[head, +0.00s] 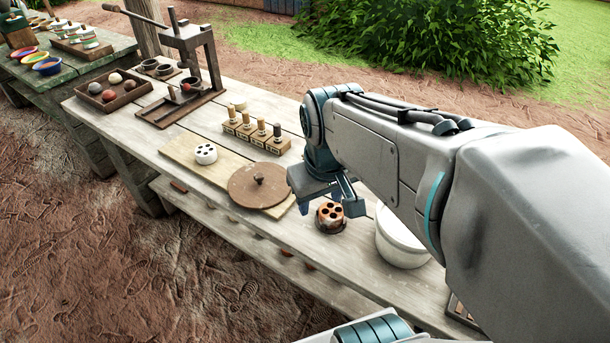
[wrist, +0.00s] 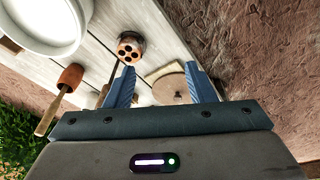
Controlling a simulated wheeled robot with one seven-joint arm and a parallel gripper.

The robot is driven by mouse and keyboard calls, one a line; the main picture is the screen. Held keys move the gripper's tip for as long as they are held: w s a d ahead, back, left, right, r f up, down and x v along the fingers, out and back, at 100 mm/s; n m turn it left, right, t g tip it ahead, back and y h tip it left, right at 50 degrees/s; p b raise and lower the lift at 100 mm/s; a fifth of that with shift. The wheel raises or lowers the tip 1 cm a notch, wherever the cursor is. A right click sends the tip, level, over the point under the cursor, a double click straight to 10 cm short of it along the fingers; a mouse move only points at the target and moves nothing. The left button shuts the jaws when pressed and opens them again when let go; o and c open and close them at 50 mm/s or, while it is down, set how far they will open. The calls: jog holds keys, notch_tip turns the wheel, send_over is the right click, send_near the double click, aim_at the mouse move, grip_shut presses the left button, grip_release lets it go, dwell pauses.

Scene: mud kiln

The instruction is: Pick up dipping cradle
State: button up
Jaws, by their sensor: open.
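An orange-brown holed piece (head: 331,214) sits on the bench by a white tub. In the wrist view the holed piece (wrist: 130,47) shows a dark rim and a thin dark bar running from it toward the left finger; this looks like the dipping cradle, but I cannot tell for sure. My gripper (wrist: 160,68) is open with nothing between its fingers. In the head view my gripper (head: 318,206) hangs close to the holed piece, partly hidden by my arm. The holed piece lies ahead of the left fingertip in the wrist view, not between the fingers.
The white tub (head: 402,243) stands right of the holed piece. A round brown lid (head: 259,186) and a white holed piece (head: 205,153) rest on a board to the left. A wood-handled tool (wrist: 60,95) lies near the tub. Stamps (head: 257,131) stand behind.

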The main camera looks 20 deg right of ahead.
jog(key=w+d+r+n+g, duration=0.1)
jog(key=w+d+n, duration=0.1)
jog(key=w+d, duration=0.2)
jog(key=w+d+r+n, duration=0.1)
jog(key=w+d+n, duration=0.2)
jog(key=w, duration=0.3)
jog(key=w+d+r+n+g, duration=0.1)
jog(key=w+d+n, duration=0.2)
jog(key=w+d, duration=0.2)
jog(key=shift+w+d+r+g, duration=0.15)
jog(key=shift+d+g, duration=0.15)
jog(key=shift+d, duration=0.05)
notch_tip(320, 180, down, 8)
jog(key=shift+w+r, duration=0.1)
jog(key=shift+r, duration=0.1)
jog(key=shift+w+a+f, duration=0.1)
jog(key=shift+w+f, duration=0.15)
jog(key=shift+f, duration=1.1)
jog(key=shift+w+f, duration=0.2)
jog(key=shift+f, duration=1.1)
grip_shut()
